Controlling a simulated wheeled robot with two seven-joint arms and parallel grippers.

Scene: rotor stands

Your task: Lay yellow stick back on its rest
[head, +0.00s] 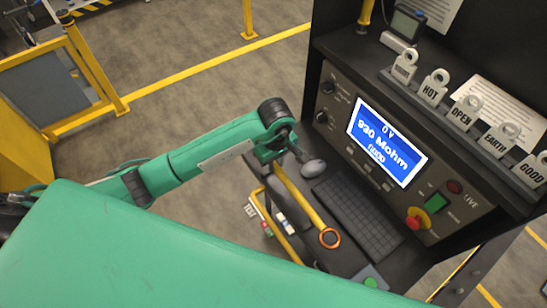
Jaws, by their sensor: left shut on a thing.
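The yellow stick (300,200) has an orange ring (330,238) at its near end. It slants over the dark console shelf, left of the keyboard. My left gripper (293,154) is at the stick's far upper end and is shut on it; the wrist hides part of the grip. A yellow frame (285,243) with a TEST label stands just left of the stick; I cannot tell whether it is the rest. My right gripper is out of view.
The console has a keyboard (357,217), a mouse (314,168), a lit screen (387,142) reading 930 Mohm GOOD, and a red knob (418,217). Several tags such as HOT (433,88) stand on its upper ledge. A yellow barrier (95,75) stands left. Grey floor (190,80) is open behind my arm.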

